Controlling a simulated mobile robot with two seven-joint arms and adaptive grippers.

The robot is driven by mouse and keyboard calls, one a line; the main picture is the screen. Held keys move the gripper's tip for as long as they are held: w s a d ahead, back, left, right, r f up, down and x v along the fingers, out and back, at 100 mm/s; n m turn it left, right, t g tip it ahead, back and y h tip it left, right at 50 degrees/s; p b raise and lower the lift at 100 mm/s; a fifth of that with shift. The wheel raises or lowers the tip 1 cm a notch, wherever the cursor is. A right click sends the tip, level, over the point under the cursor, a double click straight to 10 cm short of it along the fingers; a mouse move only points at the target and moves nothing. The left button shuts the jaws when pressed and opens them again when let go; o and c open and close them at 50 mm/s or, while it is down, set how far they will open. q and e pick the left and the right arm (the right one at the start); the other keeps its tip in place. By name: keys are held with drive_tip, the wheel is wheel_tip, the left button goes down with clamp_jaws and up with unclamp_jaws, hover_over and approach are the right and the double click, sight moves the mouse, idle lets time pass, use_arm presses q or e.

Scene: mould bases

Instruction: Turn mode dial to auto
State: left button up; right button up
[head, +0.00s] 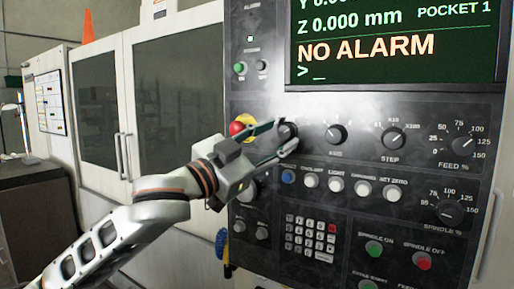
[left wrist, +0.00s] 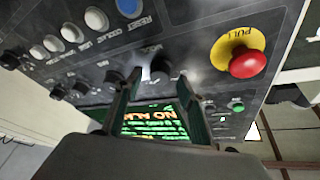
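The mode dial (head: 288,131) is a dark round knob on the black control panel, left of the axis dial (head: 336,134). It is partly hidden by my left gripper (head: 284,137). In the left wrist view the mode dial (left wrist: 161,68) shows between the two fingertips of my left gripper (left wrist: 160,74). The fingers are apart, one on each side of the dial, with a small gap visible beside it. Whether they touch it, and where its pointer is set, I cannot tell. My right gripper is not in view.
A red emergency button on a yellow ring (head: 240,127) is close beside the left gripper. A row of push buttons (head: 336,185) sits below the dial. The step dial (head: 393,138) is to the right. The screen (head: 400,40) above reads NO ALARM.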

use_arm(q)
drive_tip(key=v, duration=1.1)
